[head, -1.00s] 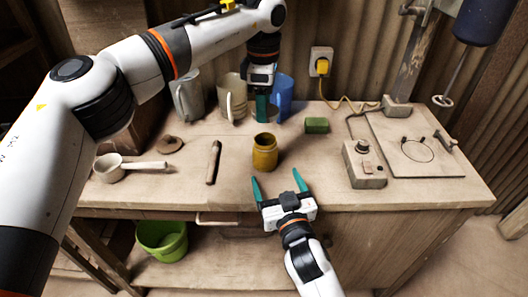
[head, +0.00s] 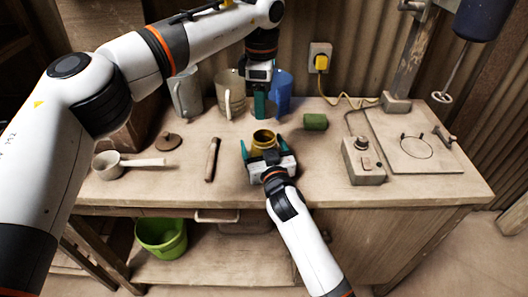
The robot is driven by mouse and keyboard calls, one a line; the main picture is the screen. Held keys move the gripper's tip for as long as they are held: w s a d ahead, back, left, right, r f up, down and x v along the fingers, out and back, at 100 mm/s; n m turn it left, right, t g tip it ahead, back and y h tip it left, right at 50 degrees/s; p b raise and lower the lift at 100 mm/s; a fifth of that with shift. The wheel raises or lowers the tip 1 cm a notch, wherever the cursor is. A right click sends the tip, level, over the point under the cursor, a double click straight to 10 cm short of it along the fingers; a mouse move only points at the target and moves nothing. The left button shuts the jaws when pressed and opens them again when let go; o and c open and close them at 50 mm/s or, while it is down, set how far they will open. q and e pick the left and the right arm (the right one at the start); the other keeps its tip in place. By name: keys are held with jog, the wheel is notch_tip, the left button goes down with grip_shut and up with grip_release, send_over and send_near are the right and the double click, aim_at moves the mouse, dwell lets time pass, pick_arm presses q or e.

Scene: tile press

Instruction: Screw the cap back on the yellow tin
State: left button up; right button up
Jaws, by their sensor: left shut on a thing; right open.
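The yellow tin (head: 264,139) stands upright and open-topped in the middle of the bench. My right gripper (head: 264,147) is open, with its teal fingers on either side of the tin; its palm hides the tin's lower front. I cannot tell whether the fingers touch the tin. My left gripper (head: 264,105) points down above and behind the tin. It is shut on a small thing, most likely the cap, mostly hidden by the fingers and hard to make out.
Two grey mugs and a blue mug (head: 283,92) stand behind my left gripper. A green block (head: 315,122) lies right of it. A brown knobbed lid (head: 168,142), a scoop (head: 125,163) and a wooden rod (head: 212,160) lie left. A switch box (head: 362,162) stands right.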

jog(key=shift+w, duration=0.15)
jog(key=c, duration=1.4)
pick_arm(q)
jog(key=shift+f, duration=2.45)
pick_arm(e)
jog(key=shift+c, duration=0.2)
pick_arm(q)
jog(key=shift+f, duration=0.9)
jog(key=shift+f, duration=0.5)
